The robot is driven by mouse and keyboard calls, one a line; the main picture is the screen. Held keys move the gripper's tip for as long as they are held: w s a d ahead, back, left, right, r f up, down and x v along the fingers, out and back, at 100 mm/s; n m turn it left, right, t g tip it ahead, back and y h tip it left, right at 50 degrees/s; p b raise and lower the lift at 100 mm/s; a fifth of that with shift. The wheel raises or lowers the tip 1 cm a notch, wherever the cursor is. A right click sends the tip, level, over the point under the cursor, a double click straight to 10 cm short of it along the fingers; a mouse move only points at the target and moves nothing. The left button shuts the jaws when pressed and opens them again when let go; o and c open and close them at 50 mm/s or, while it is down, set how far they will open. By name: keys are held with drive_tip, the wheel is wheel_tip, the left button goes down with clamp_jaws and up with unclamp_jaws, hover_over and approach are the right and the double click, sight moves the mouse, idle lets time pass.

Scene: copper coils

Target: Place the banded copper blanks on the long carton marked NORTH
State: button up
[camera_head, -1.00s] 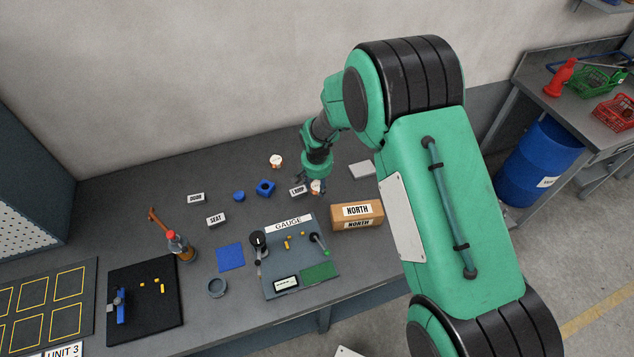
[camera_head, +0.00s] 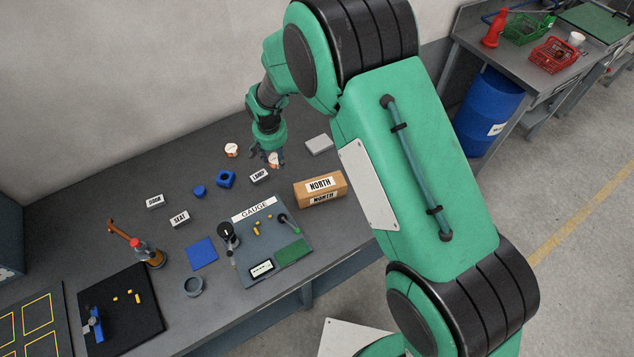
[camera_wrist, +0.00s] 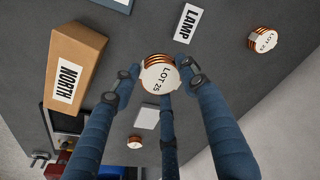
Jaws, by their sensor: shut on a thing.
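My gripper (camera_wrist: 159,85) is shut on a banded copper blank (camera_wrist: 158,74), a short white-topped disc with copper bands, its top reading LOT 25. In the head view my gripper (camera_head: 268,155) is at the back of the bench, pointing down, and partly covers this blank (camera_head: 274,162). A second blank (camera_head: 231,150) stands apart to the left; it also shows in the wrist view (camera_wrist: 262,40). The long brown carton marked NORTH (camera_head: 320,189) lies to the right and nearer the front; it also shows in the wrist view (camera_wrist: 77,65). Its visible top is bare.
The LAMP block (camera_head: 259,175) stands close by the held blank. A grey slab (camera_head: 319,144) lies behind the carton. The GAUGE board (camera_head: 272,244) is in front.

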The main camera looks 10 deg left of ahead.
sight(320, 183)
wheel_tip(320, 183, up, 7)
drive_tip(key=shift+r, duration=0.1)
drive_tip(key=s+d, duration=0.9)
drive_tip(key=d, duration=0.3)
drive_tip(key=s+d, duration=0.8)
drive_tip(key=d, duration=0.5)
drive_tip(key=shift+n, duration=0.3)
wheel_tip(320, 183, down, 5)
drive_tip(key=shift+p, duration=0.45)
drive_tip(key=w+a, duration=0.2)
drive_tip(key=w, duration=0.2)
drive_tip(key=w+a+f, duration=0.1)
drive_tip(key=w+a, duration=0.2)
drive_tip(key=w, duration=0.2)
drive_tip(key=w+a, duration=0.3)
drive_tip(key=w, duration=0.1)
drive_tip(key=shift+w+a+f+p, duration=0.1)
drive_tip(key=shift+w+f+p, duration=0.2)
drive_tip(key=shift+w, duration=0.1)
drive_tip(key=shift+c, duration=0.2)
drive_tip(key=shift+f, duration=1.75)
